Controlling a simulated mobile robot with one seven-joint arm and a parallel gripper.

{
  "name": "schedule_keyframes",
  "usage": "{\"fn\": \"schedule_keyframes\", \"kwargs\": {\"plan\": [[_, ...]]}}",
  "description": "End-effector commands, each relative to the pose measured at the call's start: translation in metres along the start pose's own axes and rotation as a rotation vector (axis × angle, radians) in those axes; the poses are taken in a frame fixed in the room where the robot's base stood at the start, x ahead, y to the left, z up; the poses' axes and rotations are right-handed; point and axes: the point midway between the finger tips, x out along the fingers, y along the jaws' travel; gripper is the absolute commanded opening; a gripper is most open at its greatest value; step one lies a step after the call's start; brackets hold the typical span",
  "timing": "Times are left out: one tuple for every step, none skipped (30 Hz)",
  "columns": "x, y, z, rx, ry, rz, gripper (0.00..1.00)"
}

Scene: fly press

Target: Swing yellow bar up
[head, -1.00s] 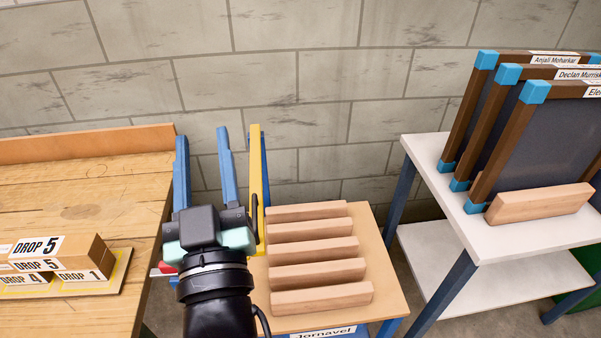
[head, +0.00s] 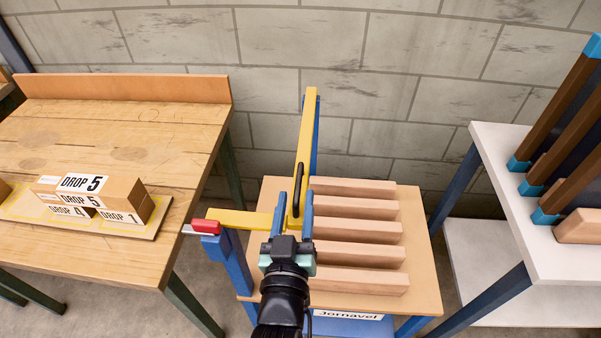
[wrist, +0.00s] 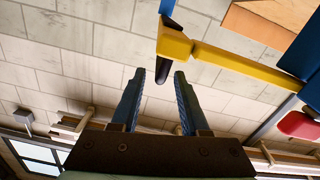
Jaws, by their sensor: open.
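The yellow bar (head: 306,125) rises from the small press table, its long part backed by a blue post. A black handle (head: 297,182) is on its near side, and a yellow side arm (head: 245,217) runs left. In the wrist view, the yellow bar (wrist: 225,62) fills the upper right, with the black handle (wrist: 164,62) at its corner. My gripper (head: 294,196) is open in front of the bar. Its two blue fingers (wrist: 160,73) point at the handle, whose end appears between the fingertips; I cannot tell if they touch.
Several wooden slats (head: 358,230) lie right of the bar on the press table (head: 420,285). A red grip (head: 207,226) sits at the side arm's left end. A wooden bench (head: 120,150) with labelled blocks (head: 95,200) stands left. A white shelf (head: 530,220) with framed boards stands right.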

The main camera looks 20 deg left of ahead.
Motion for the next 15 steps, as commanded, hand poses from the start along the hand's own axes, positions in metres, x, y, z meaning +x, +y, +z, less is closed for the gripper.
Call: {"fn": "schedule_keyframes", "kwargs": {"plan": [[0.01, 0.0, -0.001, -0.001, 0.002, 0.001, 0.45], [0.016, 0.001, -0.002, -0.001, 0.002, 0.001, 0.45], [0.022, 0.0, -0.001, -0.001, 0.001, 0.001, 0.45], [0.027, 0.0, -0.001, -0.001, 0.002, 0.001, 0.45], [0.032, 0.001, -0.001, -0.001, 0.001, 0.001, 0.45], [0.038, 0.001, -0.001, 0.0, 0.001, 0.001, 0.45], [0.042, 0.001, -0.001, -0.001, 0.001, 0.001, 0.45], [0.045, 0.001, -0.001, -0.001, 0.001, 0.001, 0.45], [0.05, 0.001, 0.0, -0.001, 0.0, 0.001, 0.45], [0.053, 0.001, 0.0, -0.001, 0.0, 0.001, 0.45], [0.056, 0.001, 0.0, -0.001, 0.0, 0.001, 0.45], [0.059, 0.001, 0.0, 0.0, 0.0, 0.001, 0.45], [0.061, 0.001, 0.0, 0.0, 0.0, 0.001, 0.45], [0.062, 0.001, 0.0, 0.0, 0.0, 0.001, 0.45], [0.064, 0.001, 0.0, 0.001, -0.001, 0.001, 0.45]]}}
